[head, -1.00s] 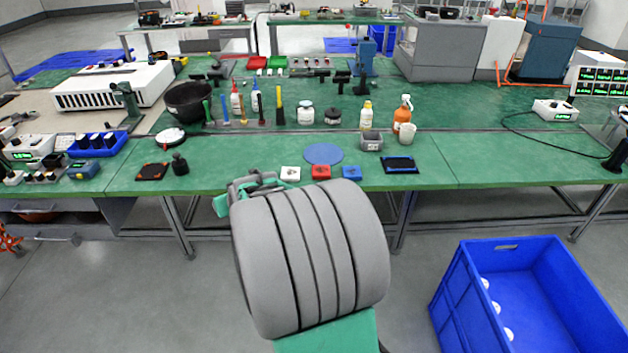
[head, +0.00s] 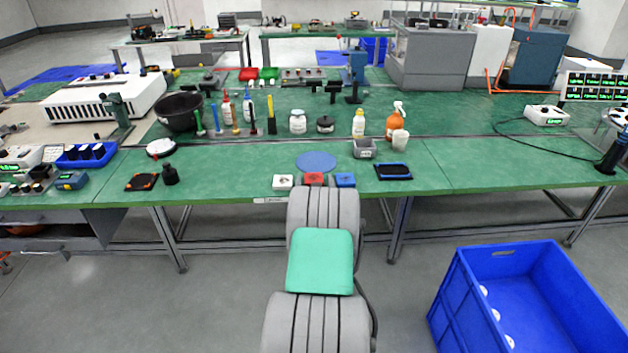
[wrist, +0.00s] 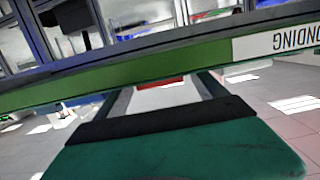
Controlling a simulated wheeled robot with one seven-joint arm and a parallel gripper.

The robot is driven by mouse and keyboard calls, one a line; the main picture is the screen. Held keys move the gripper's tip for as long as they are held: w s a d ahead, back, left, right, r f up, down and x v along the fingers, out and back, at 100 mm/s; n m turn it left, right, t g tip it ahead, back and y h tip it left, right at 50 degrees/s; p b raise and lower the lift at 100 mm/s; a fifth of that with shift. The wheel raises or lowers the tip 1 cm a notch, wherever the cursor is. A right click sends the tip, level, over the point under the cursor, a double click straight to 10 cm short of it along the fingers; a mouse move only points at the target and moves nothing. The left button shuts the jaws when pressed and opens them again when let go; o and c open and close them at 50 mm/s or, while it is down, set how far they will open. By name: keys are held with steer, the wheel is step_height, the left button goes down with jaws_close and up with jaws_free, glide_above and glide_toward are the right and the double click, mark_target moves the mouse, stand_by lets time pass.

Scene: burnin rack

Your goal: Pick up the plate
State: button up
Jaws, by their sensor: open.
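A flat blue round disc (head: 316,162), which may be the plate, lies on the green bench near its front edge. A round white dish-like item (head: 161,147) sits further left on the bench. In the head view my arm hides the gripper. The blue disc cannot be made out in the wrist view.
A blue crate (head: 470,300) stands on the floor at right.

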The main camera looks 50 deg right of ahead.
steer(key=shift+c, duration=0.5)
steer(key=c, duration=1.3)
